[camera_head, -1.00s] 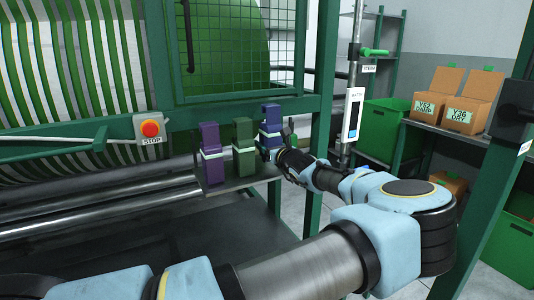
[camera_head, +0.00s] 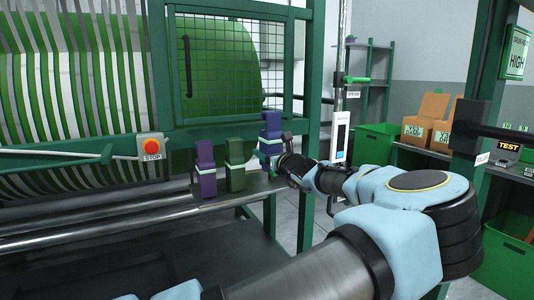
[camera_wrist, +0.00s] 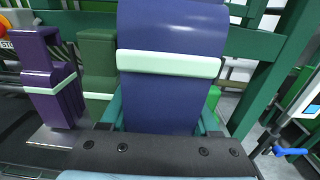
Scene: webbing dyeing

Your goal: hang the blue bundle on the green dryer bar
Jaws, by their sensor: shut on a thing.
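The blue bundle (camera_head: 271,128) is upright above the right end of a small shelf, with a pale band around it. My gripper (camera_head: 283,168) is shut on it from the right. In the wrist view the blue bundle (camera_wrist: 170,90) stands between the teal fingers of my gripper (camera_wrist: 160,118). It looks slightly raised, but its lower end is hidden. A green bundle (camera_head: 235,165) and a purple bundle (camera_head: 205,168) stand to its left on the shelf. I cannot make out for certain which bar is the green dryer bar.
A green machine frame with a mesh guard (camera_head: 233,60) rises behind the bundles. A red stop button (camera_head: 151,146) is at left. A green post with a dark bar (camera_head: 495,132) stands at right, before a table with cardboard boxes (camera_head: 432,106) and green bins (camera_head: 372,145).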

